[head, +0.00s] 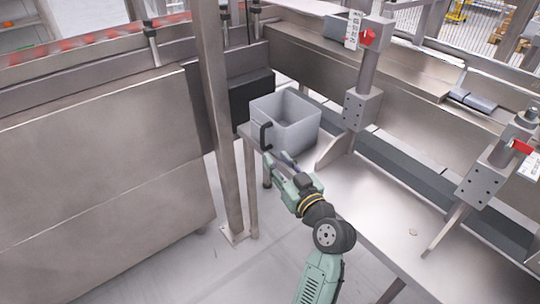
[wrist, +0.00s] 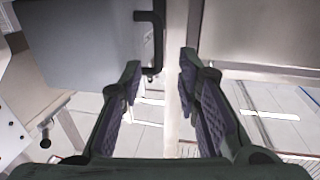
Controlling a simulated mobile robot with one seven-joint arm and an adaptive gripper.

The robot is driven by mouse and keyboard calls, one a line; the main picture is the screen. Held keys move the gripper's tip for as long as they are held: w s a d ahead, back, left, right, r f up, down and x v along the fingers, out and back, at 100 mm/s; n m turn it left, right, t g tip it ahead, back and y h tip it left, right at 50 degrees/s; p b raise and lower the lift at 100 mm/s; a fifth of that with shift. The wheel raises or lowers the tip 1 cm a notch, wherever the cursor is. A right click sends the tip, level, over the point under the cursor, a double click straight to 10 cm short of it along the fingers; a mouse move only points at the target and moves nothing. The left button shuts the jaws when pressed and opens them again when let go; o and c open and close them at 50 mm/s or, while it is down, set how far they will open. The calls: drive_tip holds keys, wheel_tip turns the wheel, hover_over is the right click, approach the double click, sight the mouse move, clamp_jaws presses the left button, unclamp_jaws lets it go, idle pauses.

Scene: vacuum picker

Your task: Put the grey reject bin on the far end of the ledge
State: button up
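The grey reject bin (head: 296,136) is an open-topped box with a black handle (head: 265,137) on its near-left side. It stands upright on the far end of the steel ledge (head: 375,215), and looks empty. My gripper (head: 279,159) is just in front of the bin, below and near the handle. In the wrist view my gripper (wrist: 158,68) is open with nothing between its fingers. There the bin's grey wall (wrist: 75,45) fills the upper left, and the handle (wrist: 151,42) is just beyond the left fingertip, apart from it.
A steel post (head: 218,130) stands left of the bin. A dark box (head: 251,97) is behind it. An upright bracket (head: 362,105) stands on the ledge right of the bin, and another (head: 485,180) nearer. The ledge between the brackets is mostly clear. Open floor (head: 190,260) lies left.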

drive_tip(key=shift+v, duration=0.95)
